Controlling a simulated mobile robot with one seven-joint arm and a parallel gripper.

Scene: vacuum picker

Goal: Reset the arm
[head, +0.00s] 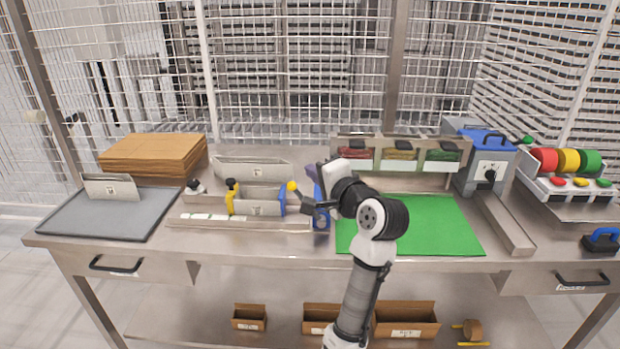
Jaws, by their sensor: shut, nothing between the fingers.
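My arm rises from the bottom of the head view, over the front edge of the workbench (300,262). Its end bends to the left, and my gripper (300,197) hangs above the bench beside a grey fixture (258,207) with yellow and blue clamps. The gripper looks small and dark, with its fingers together and nothing held. A yellow knob (292,186) shows right by the gripper; I cannot tell whether they touch. My wrist hides part of the bench behind it and part of the green mat (440,225).
A grey tray mat (75,220) and stacked brown boards (152,155) are at left. Bins (402,155) stand behind the green mat. A blue-topped machine (487,165), a rail (508,225) and coloured rolls (568,160) are at right. A wire fence closes the back.

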